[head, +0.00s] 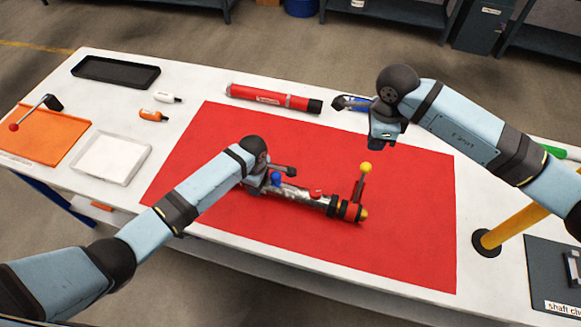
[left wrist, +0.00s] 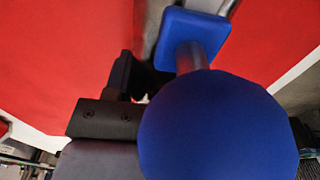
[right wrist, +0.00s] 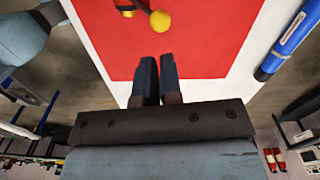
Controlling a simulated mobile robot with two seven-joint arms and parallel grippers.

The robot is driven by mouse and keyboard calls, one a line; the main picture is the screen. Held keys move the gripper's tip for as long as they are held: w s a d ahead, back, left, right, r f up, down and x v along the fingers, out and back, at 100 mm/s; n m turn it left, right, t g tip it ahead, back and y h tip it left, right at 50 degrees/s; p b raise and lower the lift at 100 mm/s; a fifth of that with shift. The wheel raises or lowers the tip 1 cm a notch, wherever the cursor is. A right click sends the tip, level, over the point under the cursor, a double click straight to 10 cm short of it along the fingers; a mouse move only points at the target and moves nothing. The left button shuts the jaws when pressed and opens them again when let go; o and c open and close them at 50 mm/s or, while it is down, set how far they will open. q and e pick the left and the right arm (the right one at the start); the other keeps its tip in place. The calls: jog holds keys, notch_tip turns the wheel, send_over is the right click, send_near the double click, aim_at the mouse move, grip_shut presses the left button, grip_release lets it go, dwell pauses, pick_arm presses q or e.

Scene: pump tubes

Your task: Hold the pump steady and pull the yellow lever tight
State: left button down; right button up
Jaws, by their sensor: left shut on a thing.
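The pump (head: 300,195) lies on the red mat (head: 230,135), a silver tube with a red and black collar at its right end. The yellow-knobbed lever (head: 366,167) stands up from that end. A blue ball knob (head: 276,179) is at the left end and looms large in the left wrist view (left wrist: 218,130). My left gripper (head: 274,175) is shut on the pump's left part; its grip is mostly hidden.
A red tube (head: 273,98) and a blue tube (right wrist: 290,45) lie along the table's far side. A yellow post (head: 515,225) rises at right. The mat around the lever is clear.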

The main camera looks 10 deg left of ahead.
jog(key=m, duration=0.1)
jog(key=w+m, duration=0.1)
jog(key=d+m, duration=0.1)
jog(key=m, duration=0.1)
jog(key=shift+w+f+g, duration=0.2)
jog(key=shift+f+g, duration=0.05)
jog(key=shift+g, duration=0.05)
grip_shut()
jog(key=w+d+f+m+g+y, duration=0.1)
jog(key=w+d+m+y, duration=0.2)
jog(key=m, duration=1.4)
jog(key=w+d+f+m+g+y, duration=0.1)
jog(key=w+d+m+y, duration=0.3)
jog(key=m, duration=1.4)
jog(key=shift+w+d+f+g, duration=0.4)
jog(key=shift+w+d+g, duration=0.15)
jog(key=shift+d, duration=0.35)
jog(key=s+a+f, duration=0.6)
jog(key=a+f, duration=0.1)
jog(key=shift+s+a, duration=0.2)
jog(key=shift+t, duration=0.25)
